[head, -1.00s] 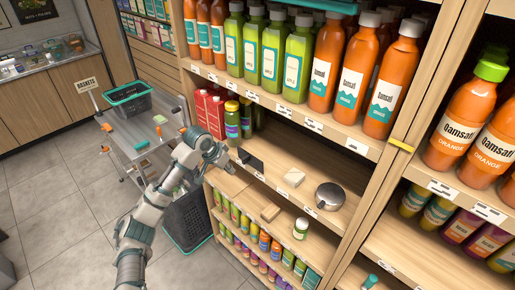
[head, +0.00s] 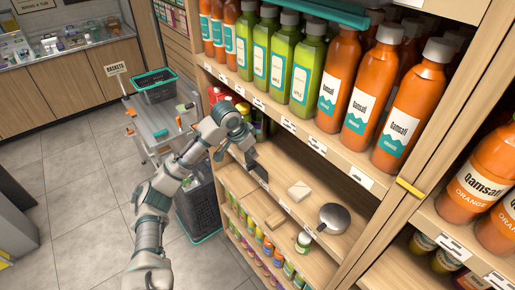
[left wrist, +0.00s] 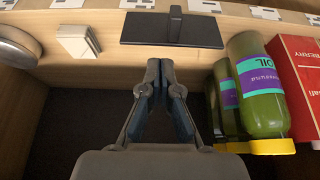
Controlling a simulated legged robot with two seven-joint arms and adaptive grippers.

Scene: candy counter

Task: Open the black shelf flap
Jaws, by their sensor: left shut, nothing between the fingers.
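The black shelf flap (head: 257,165) is a small dark panel at the front edge of the middle shelf in the head view. In the left wrist view the flap (left wrist: 185,32) lies flat to the view near the top, with a dark handle (left wrist: 175,22) standing out from it. My left gripper (left wrist: 160,66) is shut and empty, its tips pointing at the flap's lower edge with a small gap in the picture. I cannot tell whether they touch. In the head view the left gripper (head: 240,140) is just above and left of the flap. My right gripper is out of view.
A red carton (left wrist: 298,85) and green oil bottles (left wrist: 255,85) stand close to the gripper. A pale block (head: 299,191) and a round metal pot (head: 333,218) sit on the same shelf. Orange bottles (head: 338,90) fill the shelf above. A black crate (head: 198,208) stands on the floor.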

